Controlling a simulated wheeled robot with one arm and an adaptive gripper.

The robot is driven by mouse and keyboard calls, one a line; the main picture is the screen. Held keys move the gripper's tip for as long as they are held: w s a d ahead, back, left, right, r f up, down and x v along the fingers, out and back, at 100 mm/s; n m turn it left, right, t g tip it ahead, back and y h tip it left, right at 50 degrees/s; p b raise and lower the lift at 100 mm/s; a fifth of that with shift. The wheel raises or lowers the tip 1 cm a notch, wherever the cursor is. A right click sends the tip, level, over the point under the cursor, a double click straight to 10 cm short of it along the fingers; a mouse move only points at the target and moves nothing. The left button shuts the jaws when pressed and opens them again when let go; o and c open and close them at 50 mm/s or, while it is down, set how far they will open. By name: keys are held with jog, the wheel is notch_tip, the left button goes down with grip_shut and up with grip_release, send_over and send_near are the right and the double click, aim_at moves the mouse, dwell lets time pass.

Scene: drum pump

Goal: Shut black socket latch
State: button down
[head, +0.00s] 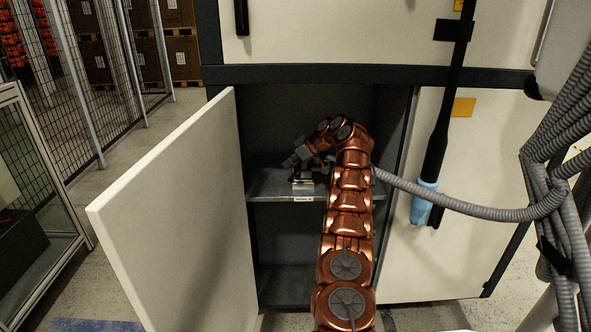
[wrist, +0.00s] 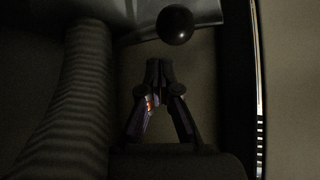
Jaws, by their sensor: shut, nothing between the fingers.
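My gripper (head: 296,157) is inside the open cabinet, above the shelf, at the end of my copper arm. In the wrist view my gripper (wrist: 159,65) has its fingertips together with nothing between them. A round black knob (wrist: 175,24) is just beyond the fingertips, slightly to the right and apart from them in the picture. I cannot tell whether this knob belongs to the black socket latch. A small metal fixture (head: 302,182) stands on the shelf under my gripper. No latch can be made out clearly in the dark head view.
The cabinet door (head: 178,225) stands open at left. The shelf (head: 262,187) has a label on its front edge. A ribbed grey hose (wrist: 75,100) runs close along the left of the gripper. A black tube with a blue sleeve (head: 424,200) hangs before the closed right door.

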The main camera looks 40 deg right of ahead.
jog(key=s+d+r+p, duration=0.4)
jog(key=r+p, duration=0.3)
jog(key=p, duration=0.5)
jog(key=shift+d+r, duration=0.2)
jog(key=shift+d, duration=0.1)
jog(key=shift+s+f, duration=0.1)
dwell(0.5)
